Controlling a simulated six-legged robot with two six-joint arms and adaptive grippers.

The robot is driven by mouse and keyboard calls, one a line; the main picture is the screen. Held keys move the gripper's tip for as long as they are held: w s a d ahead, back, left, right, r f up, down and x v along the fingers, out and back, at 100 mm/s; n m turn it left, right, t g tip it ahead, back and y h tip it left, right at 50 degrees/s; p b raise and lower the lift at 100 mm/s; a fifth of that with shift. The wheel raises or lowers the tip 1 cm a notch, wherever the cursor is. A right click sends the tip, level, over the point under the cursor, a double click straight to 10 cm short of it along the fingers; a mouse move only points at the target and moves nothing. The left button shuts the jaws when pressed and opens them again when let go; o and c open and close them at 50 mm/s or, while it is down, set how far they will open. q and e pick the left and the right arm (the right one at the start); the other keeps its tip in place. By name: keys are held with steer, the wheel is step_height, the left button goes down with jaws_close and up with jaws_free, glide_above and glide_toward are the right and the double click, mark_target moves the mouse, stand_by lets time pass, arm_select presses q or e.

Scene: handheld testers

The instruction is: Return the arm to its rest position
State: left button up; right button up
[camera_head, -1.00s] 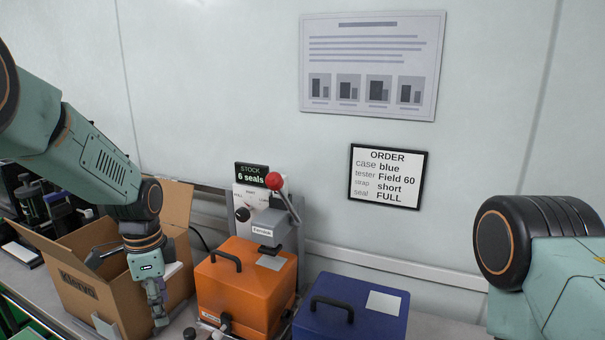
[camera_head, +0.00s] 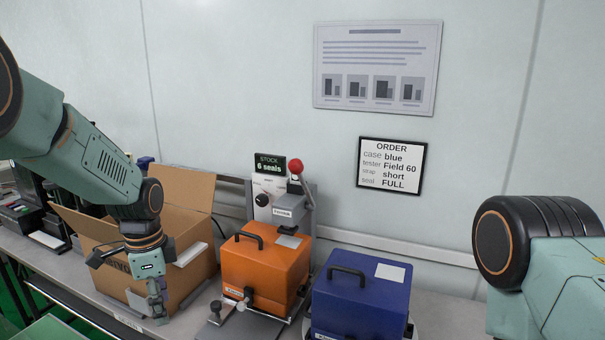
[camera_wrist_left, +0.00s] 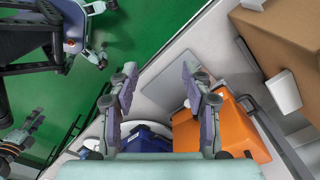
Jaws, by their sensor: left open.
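My left arm comes in from the left in the head view and hangs down. My left gripper (camera_head: 158,305) points downward in front of the cardboard box (camera_head: 183,253), near the table's front edge. In the left wrist view the two fingers of my left gripper (camera_wrist_left: 158,72) stand apart with nothing between them. A part of my right arm (camera_head: 545,270) shows at the right edge; its gripper is out of the picture.
An orange case (camera_head: 265,275) sits under a press with a red-knobbed lever (camera_head: 296,166). A blue case (camera_head: 360,300) stands to its right. An order sign (camera_head: 391,166) hangs on the wall. Green floor (camera_wrist_left: 130,30) lies beside the table.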

arm_select(q)
step_height(320, 180, down, 9)
steer(key=s+d+n+t, duration=0.15)
steer(key=n+t, duration=0.25)
steer(key=n, duration=0.4)
steer(key=s+d+f+n+g+b, duration=0.1)
steer(key=s+f, duration=0.4)
steer(key=s, duration=0.6)
steer(key=s+f+n+g+b, duration=0.1)
steer(key=s+f+n, duration=0.2)
steer(key=s, duration=0.9)
steer(key=s+d+f+n+g+b, duration=0.1)
steer(key=s+f+g, duration=0.1)
steer(key=s+f, duration=0.6)
steer(key=s, duration=0.3)
steer(key=shift+s+d+f+n, duration=0.35)
steer(key=shift+n, duration=0.05)
arm_select(e)
steer(key=f, duration=0.3)
steer(key=shift+s+a+f, duration=0.1)
steer(key=shift+s, duration=0.1)
